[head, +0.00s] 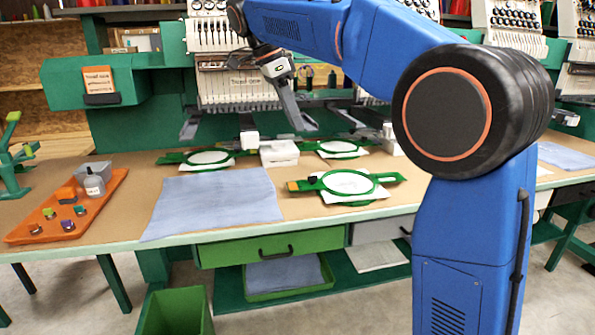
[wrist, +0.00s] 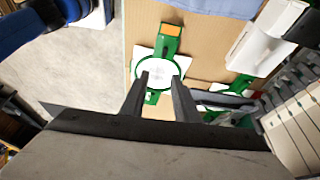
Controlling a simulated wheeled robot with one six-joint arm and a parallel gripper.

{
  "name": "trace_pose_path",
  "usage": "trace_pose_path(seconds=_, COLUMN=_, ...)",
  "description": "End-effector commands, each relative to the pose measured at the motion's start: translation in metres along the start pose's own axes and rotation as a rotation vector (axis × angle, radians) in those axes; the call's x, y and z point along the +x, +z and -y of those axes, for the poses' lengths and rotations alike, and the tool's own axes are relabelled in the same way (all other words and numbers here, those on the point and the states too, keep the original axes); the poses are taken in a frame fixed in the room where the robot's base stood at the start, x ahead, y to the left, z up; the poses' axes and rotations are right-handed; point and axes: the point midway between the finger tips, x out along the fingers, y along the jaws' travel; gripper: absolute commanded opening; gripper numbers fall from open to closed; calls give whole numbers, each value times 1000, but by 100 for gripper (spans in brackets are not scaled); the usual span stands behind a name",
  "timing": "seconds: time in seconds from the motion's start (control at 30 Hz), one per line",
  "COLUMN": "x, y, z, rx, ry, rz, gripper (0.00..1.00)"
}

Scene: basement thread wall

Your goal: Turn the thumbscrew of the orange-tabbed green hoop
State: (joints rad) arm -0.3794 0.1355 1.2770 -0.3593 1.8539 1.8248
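The orange-tabbed green hoop (head: 345,183) lies on the table at the front, right of the blue cloth, with white fabric inside and under it. Its orange tab (head: 292,186) is on the left end. A small dark knob (head: 312,179) by the tab may be the thumbscrew; I cannot be sure. My gripper (head: 300,124) hangs above the table, behind and left of the hoop in the head view. In the wrist view my gripper (wrist: 159,80) has its fingers apart with nothing between them, and a green hoop (wrist: 157,73) shows beyond the fingertips, apart from them.
Two other green hoops (head: 208,158) (head: 340,148) lie farther back beneath the embroidery machine heads. A blue cloth (head: 220,200) lies flat on the table. An orange tray (head: 110,206) with spools is at the left. White blocks (head: 279,153) stand behind the cloth.

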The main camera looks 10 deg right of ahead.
Motion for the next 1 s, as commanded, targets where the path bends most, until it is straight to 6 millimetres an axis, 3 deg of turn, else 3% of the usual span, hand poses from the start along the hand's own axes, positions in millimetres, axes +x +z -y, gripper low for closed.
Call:
trace_pose_path(seconds=0.2, x=-8, y=9, z=12, rx=76, ry=13, rz=-21, gripper=28)
trace_pose_path(seconds=0.37, x=4, y=9, z=12, rx=80, ry=15, rz=-22, gripper=28)
trace_pose_path(seconds=1.0, x=114, y=6, z=9, rx=77, ry=17, rz=-21, gripper=28)
